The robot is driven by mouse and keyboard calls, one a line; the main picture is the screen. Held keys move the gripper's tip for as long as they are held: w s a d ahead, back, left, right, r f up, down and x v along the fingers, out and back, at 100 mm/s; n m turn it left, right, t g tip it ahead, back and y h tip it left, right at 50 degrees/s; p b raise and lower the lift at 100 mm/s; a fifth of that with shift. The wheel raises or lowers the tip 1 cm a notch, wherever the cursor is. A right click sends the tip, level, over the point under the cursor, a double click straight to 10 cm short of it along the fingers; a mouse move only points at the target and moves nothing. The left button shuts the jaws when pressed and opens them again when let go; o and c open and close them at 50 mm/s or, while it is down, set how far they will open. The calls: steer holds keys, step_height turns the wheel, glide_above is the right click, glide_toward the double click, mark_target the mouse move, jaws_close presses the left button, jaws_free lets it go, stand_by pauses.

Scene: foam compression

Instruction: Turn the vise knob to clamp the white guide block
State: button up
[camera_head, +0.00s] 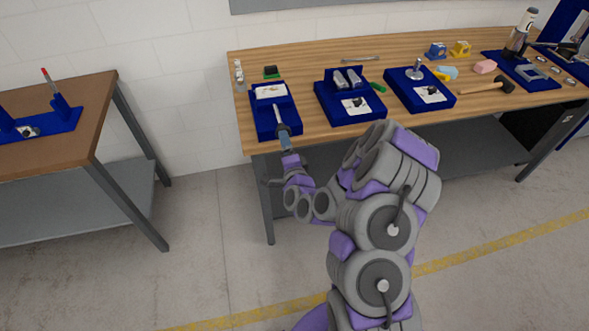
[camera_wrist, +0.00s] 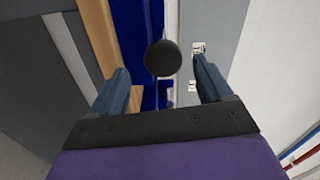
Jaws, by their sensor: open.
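The blue vise (camera_head: 275,117) sits at the left end of the wooden workbench, with the white guide block (camera_head: 270,91) at its far part. My gripper (camera_head: 284,131) is at the vise's near end. In the wrist view the dark round vise knob (camera_wrist: 162,58) shows ahead of my open gripper, in line with the gap between the two blue-grey fingers. There is space on both sides of the knob, and neither finger appears to touch it. In the head view my gripper hides most of the knob area. The vise's blue body (camera_wrist: 130,20) lies behind the knob.
Two more blue fixtures (camera_head: 349,112) (camera_head: 437,102) stand to the right on the workbench (camera_head: 310,75). A hammer (camera_head: 490,87) and small coloured parts lie farther right. A second table (camera_head: 90,115) stands at the left, with a floor gap between.

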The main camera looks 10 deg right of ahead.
steer(key=shift+s+r+p, duration=0.1)
steer(key=shift+r+p, duration=0.1)
steer(key=shift+p, duration=0.3)
steer(key=s+p, duration=1.1)
steer(key=p, duration=0.1)
steer(key=shift+f, duration=0.2)
stand_by(0.3)
